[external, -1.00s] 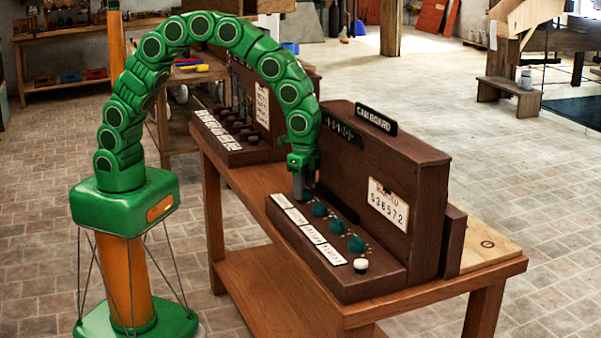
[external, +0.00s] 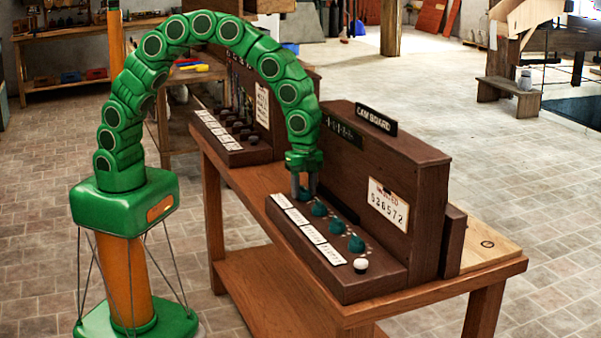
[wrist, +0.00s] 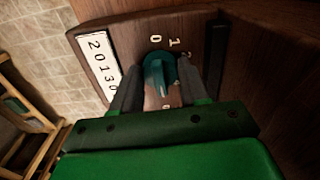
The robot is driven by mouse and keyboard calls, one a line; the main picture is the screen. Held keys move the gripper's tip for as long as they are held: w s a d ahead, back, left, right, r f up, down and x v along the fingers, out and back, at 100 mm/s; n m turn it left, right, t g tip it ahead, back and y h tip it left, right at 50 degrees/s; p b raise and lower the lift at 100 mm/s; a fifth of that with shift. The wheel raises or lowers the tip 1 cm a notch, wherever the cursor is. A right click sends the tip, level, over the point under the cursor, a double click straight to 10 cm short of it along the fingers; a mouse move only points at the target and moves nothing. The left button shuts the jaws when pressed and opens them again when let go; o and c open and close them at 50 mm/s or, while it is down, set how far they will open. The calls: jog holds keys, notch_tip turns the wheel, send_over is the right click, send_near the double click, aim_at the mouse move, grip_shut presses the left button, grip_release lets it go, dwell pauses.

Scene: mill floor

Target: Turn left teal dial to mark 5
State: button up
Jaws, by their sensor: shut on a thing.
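The left teal dial (external: 304,193) is the far-left one in the row on the CAM BOARD's sloped panel. In the external view it is mostly hidden behind my gripper (external: 304,190), which points straight down over it. In the wrist view the teal dial (wrist: 158,72) shows its raised grip between the two grey fingers of my gripper (wrist: 168,82), one on each side, shut on it. Printed marks 0 and 1 show beside the dial; other marks are partly hidden by a finger, and I cannot read which mark it points at.
More teal dials (external: 336,226) and a white knob (external: 361,264) stand close by in the same row. White number cards (external: 312,233) lie along the panel's front. The tall CAM BOARD back (external: 385,150) rises right behind the dials. A second board (external: 240,120) stands farther back.

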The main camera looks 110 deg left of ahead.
aim_at(304, 187)
jog(key=o, duration=1.1)
jog(key=shift+r, duration=0.1)
notch_tip(304, 187, up, 8)
jog(key=shift+f, duration=0.2)
